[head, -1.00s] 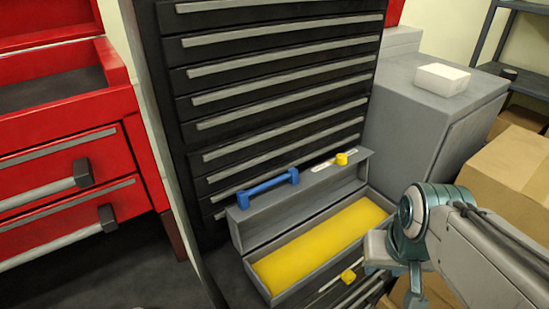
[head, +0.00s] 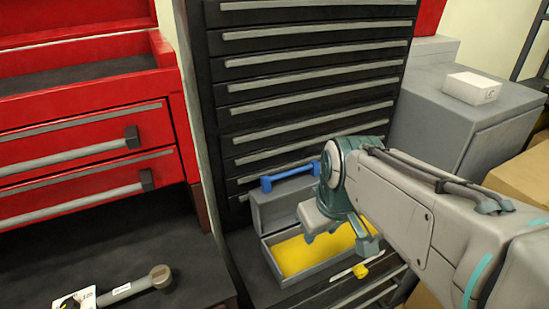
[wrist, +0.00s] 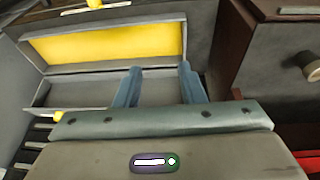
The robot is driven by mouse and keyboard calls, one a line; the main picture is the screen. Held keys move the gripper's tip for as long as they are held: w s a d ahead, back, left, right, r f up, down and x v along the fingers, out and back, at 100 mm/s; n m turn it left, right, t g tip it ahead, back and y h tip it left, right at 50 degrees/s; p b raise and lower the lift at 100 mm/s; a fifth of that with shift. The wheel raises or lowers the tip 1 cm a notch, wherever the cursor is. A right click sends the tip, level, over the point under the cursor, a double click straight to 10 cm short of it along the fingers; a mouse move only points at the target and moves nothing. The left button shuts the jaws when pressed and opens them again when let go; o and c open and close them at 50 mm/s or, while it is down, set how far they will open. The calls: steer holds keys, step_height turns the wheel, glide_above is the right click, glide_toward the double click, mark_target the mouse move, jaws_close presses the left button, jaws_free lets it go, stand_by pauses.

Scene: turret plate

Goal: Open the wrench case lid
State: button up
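The wrench case (head: 268,252) is a grey box with a yellow lining (head: 298,256), sitting in front of the black drawer cabinet. Its grey lid (head: 278,207) stands raised at the back, with a blue handle (head: 290,177) on its top edge. My gripper (head: 338,237) hangs over the case and hides the right part of the lid and some of the lining. In the wrist view the lining (wrist: 110,42) is at the upper left, and the two fingers (wrist: 160,84) are apart with nothing seen between them.
The black drawer cabinet (head: 300,85) rises behind the case. A red tool chest (head: 85,140) stands left. A wrench-like tool (head: 135,287) lies on the dark surface at lower left. A grey cabinet with a white box (head: 472,87) is at right.

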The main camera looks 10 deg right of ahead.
steer(key=w+r+n+b, duration=0.1)
steer(key=w+r+n, duration=0.4)
steer(key=w+n, duration=0.35)
steer(key=n+t+y+b, duration=0.1)
steer(key=n, duration=0.9)
glide_toward(291, 171)
steer(key=x, duration=0.8)
steer(key=shift+p, duration=0.3)
steer(key=shift+s, duration=0.1)
jaws_close()
